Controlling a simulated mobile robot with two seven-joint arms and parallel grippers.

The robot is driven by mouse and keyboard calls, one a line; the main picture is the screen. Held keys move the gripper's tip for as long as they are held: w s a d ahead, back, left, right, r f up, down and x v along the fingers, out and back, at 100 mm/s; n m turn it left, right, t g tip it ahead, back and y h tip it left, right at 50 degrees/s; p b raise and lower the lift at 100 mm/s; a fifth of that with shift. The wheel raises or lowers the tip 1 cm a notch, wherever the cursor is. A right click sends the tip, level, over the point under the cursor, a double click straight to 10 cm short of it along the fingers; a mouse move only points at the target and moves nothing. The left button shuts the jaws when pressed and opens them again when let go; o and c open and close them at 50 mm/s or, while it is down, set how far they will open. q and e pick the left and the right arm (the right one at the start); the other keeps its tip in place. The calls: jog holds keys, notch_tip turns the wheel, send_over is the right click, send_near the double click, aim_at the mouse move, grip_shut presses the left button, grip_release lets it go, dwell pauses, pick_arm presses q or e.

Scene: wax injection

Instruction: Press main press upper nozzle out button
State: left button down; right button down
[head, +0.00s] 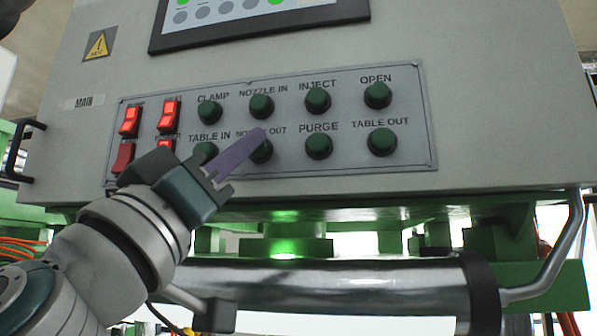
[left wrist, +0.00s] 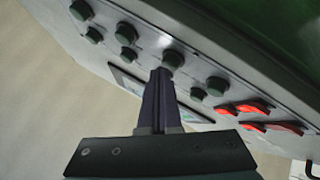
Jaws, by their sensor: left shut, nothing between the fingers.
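The grey button panel (head: 290,178) labelled MAIN carries two rows of dark green round buttons. The NOZZLE OUT button (head: 264,153) is in the lower row, below the NOZZLE IN button (head: 261,106). My left gripper (head: 257,136) is shut and empty; its purple fingers point up right and cover part of the NOZZLE OUT button and label. In the left wrist view, the shut fingertips (left wrist: 161,72) end right beside the NOZZLE OUT button (left wrist: 173,57). I cannot tell whether they touch it. My right gripper is not in view.
The TABLE IN button (head: 205,151) is partly behind my left gripper, and the PURGE button (head: 319,145) is to the right. Red lit switches (head: 130,121) are at the panel's left. A screen (head: 250,22) is above. A metal cylinder (head: 330,290) lies below the panel.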

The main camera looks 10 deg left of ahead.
pick_arm(q)
jog(key=shift+w, duration=0.3)
jog(key=shift+s, duration=0.1)
dwell(0.4)
jog(key=shift+s+p, duration=0.45)
jog(key=shift+s, duration=0.4)
jog(key=s+p, duration=0.2)
jog(key=s, duration=0.2)
jog(key=shift+s+a, duration=0.1)
jog(key=shift+s, duration=0.3)
jog(key=shift+h, duration=0.3)
